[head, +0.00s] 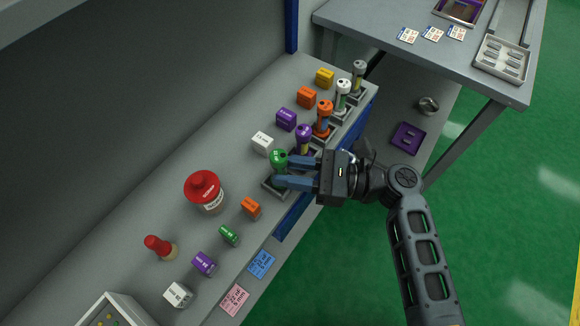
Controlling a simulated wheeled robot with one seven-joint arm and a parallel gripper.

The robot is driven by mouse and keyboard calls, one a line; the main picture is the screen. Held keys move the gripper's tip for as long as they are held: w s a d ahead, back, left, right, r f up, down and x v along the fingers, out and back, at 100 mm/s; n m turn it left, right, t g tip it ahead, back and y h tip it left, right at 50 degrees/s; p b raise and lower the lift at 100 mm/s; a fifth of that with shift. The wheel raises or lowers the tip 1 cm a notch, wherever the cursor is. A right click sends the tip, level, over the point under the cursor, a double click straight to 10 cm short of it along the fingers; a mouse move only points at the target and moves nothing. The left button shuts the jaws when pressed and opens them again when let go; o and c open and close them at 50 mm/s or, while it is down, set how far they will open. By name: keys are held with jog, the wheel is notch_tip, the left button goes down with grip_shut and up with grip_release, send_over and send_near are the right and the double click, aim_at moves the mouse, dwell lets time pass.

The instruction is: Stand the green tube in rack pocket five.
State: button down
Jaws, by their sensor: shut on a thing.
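The green-capped tube (278,159) is upright at the near end of the rack row. My gripper (286,173) reaches in from the right with its blue fingers shut on the tube. A grey rack pocket (268,185) lies directly under the tube. The fingers hide much of the tube's lower part, so I cannot tell whether its foot rests in the pocket. Farther along the row stand a purple tube (304,133), an orange tube (324,108), a white tube (343,86) and a grey-topped tube (360,67), each upright in its own pocket.
A white block (263,142) and a purple block (286,119) lie left of the row. A red-lidded jar (204,187), an orange block (251,207) and a green block (229,235) lie nearer. A blue bench edge (290,222) runs below the gripper.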

jog(key=shift+f+b, duration=0.3)
jog(key=shift+f, duration=0.25)
jog(key=c, duration=1.1)
grip_release()
jog(key=shift+s+d+f+p, duration=0.1)
jog(key=shift+s+d+p, duration=0.3)
jog(key=shift+d, duration=1.4)
jog(key=shift+s+d+p, duration=0.3)
jog(key=shift+d+p, duration=0.15)
jog(key=shift+d, duration=1.35)
jog(key=shift+s+d+f+p, duration=0.1)
jog(key=shift+s+d+p, duration=0.3)
jog(key=shift+d, duration=1.4)
